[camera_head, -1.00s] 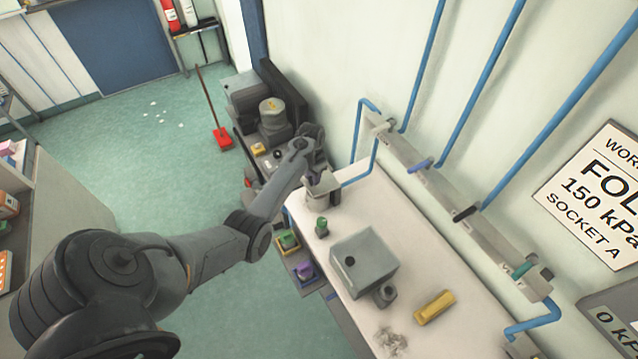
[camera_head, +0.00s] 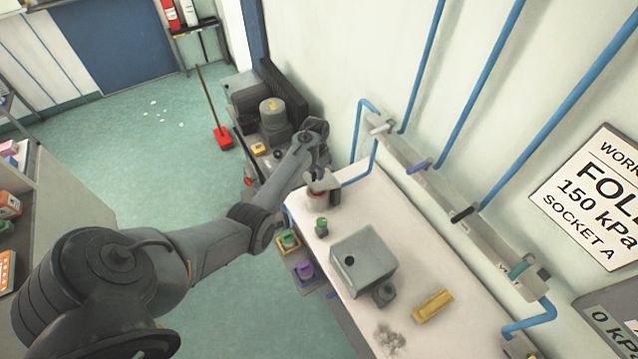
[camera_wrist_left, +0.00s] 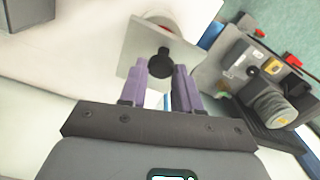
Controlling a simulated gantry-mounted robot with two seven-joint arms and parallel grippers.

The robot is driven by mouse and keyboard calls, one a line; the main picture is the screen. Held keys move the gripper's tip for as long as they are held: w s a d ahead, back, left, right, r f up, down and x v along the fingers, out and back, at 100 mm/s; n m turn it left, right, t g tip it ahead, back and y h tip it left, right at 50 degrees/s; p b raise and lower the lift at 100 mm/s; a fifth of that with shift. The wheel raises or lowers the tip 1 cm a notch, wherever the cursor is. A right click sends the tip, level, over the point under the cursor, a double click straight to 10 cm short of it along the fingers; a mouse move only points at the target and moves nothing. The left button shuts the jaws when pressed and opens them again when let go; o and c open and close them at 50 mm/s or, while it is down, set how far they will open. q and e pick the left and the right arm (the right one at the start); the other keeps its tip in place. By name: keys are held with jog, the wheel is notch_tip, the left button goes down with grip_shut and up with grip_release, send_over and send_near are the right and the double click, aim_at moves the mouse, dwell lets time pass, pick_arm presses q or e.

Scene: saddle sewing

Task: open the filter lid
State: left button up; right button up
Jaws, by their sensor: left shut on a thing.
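The filter (camera_head: 317,200) stands at the far left end of the white bench, a pale round body with red showing at its top. Its grey square lid (camera_head: 332,187) is tilted up from the body. In the left wrist view the lid (camera_wrist_left: 135,58) is a flat plate with a black knob (camera_wrist_left: 161,64), and the filter's rim with red (camera_wrist_left: 168,24) shows behind it. My left gripper (camera_head: 319,172) is at the lid; its purple fingers (camera_wrist_left: 163,72) are shut on the black knob. My right gripper is in no view.
A grey box (camera_head: 363,262), a green-topped item (camera_head: 321,227) and a yellow block (camera_head: 433,306) are on the bench. A blue pipe (camera_head: 362,150) runs along the wall close behind the filter. A dark machine (camera_head: 272,120) stands beyond the bench end.

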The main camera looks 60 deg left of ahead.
pick_arm(q)
jog(key=shift+w+r, duration=0.3)
jog(key=shift+w, duration=0.05)
jog(key=shift+w+r, duration=0.1)
jog(key=shift+r, duration=0.05)
jog(key=shift+w+r, duration=0.3)
jog(key=shift+w, duration=0.05)
jog(key=shift+w+d, duration=0.1)
dwell(0.4)
jog(key=shift+w+r, duration=0.5)
jog(key=shift+w, duration=0.25)
